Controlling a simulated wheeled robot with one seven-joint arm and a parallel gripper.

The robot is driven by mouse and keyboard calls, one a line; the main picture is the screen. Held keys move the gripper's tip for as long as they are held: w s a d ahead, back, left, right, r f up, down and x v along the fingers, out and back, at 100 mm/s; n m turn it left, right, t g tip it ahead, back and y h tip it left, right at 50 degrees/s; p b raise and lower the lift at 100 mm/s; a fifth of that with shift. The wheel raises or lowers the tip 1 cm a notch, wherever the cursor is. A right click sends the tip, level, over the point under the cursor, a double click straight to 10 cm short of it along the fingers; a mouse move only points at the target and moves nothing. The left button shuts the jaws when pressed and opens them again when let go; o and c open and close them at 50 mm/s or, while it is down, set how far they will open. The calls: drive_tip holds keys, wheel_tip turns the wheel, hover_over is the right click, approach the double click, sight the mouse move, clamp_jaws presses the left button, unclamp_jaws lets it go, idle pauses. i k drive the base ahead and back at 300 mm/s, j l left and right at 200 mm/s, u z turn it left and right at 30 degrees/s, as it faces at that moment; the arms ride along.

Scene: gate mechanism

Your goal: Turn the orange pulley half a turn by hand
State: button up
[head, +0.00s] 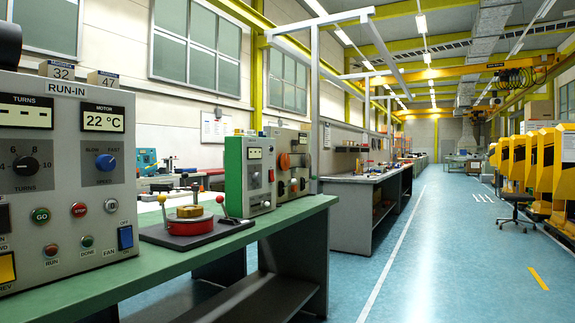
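An orange round part (284,161) shows on the front of a grey machine box (303,158) behind the green-sided box. It may be the orange pulley, but it is small and I cannot tell for sure. Darker round parts sit beside and below it. My gripper is not in view, so its state and its place relative to the pulley are hidden.
A grey RUN-IN panel (67,200) fills the near left. The green-topped bench (215,245) holds a red round fixture (190,222) with ball-ended levers and a green-sided control box (250,175). Another bench (360,185) stands beyond.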

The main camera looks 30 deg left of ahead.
sight(285, 161)
drive_tip(key=i+j+u, duration=0.1)
drive_tip(key=i+j, duration=0.15)
drive_tip(key=i, duration=0.15)
drive_tip(key=i+j+u, duration=0.1)
drive_tip(key=i, duration=0.3)
